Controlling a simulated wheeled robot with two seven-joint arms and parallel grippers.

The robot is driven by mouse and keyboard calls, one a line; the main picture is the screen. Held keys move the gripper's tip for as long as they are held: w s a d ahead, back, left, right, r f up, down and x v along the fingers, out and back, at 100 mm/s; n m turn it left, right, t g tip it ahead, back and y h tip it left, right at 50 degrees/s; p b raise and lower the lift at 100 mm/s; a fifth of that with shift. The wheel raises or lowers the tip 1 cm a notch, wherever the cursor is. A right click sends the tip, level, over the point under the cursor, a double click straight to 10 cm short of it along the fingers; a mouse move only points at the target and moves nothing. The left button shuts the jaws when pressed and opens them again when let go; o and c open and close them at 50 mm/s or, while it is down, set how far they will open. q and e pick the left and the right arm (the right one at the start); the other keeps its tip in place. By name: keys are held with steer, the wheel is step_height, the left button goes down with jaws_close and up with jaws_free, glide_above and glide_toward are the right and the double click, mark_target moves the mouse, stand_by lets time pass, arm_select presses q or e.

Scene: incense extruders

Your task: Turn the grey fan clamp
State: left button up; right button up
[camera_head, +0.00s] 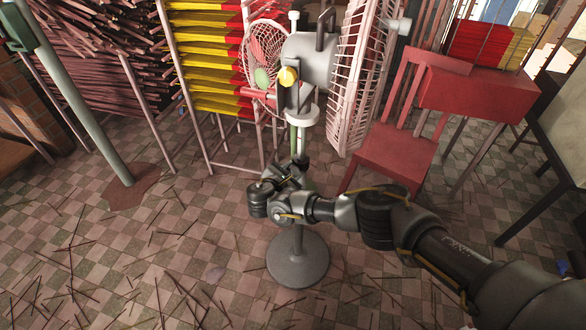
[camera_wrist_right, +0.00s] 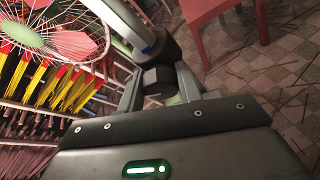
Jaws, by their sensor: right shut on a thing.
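A large fan (camera_head: 318,62) with a grey motor housing stands on an upright pole with a round grey base (camera_head: 298,262). The grey fan clamp (camera_wrist_right: 157,76) sits on the pole and shows between my fingers in the wrist view. My right gripper (camera_wrist_right: 160,88) is shut on the clamp, with a finger on each side of it. In the head view my right gripper (camera_head: 296,170) is at the pole below the fan head, and my wrist hides part of the pole. My left gripper is not in view.
A red chair (camera_head: 395,145) stands right of the fan, close to my right arm. Thin sticks lie scattered on the checkered floor (camera_head: 190,255).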

steer(key=shift+d+m, duration=0.1)
steer(key=shift+m, duration=0.3)
steer(key=o, duration=1)
steer(key=shift+s+a+r, duration=0.15)
steer(key=shift+s+a, duration=0.1)
steer(key=shift+s, duration=0.05)
steer(key=v, duration=1)
steer(key=shift+s+d+p, duration=0.15)
steer(key=shift+p, duration=0.25)
